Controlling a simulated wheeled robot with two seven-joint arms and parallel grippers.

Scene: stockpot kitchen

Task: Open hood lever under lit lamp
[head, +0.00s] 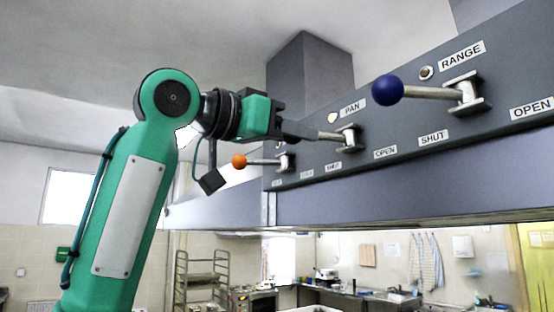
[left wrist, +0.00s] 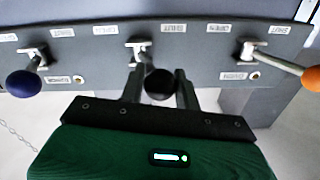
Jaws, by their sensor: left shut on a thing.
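The grey hood panel carries three levers. The middle lever (head: 328,135), by the PAN label, has a pale lamp (head: 332,118) above it that looks lit. My left gripper (head: 302,130) is shut on this lever's black knob (left wrist: 159,84), which shows between the two fingers in the left wrist view. The lever's rod runs from its bracket (left wrist: 138,46) out to the fingers. SHUT (head: 333,166) and OPEN (head: 385,152) labels sit below the bracket. My right gripper is not in view.
A lever with a blue knob (head: 388,89) stands out to the right under a duller RANGE lamp (head: 426,73). A lever with an orange knob (head: 239,161) is to the left, close to my left wrist. The hood's lower edge runs below; a kitchen counter lies beyond.

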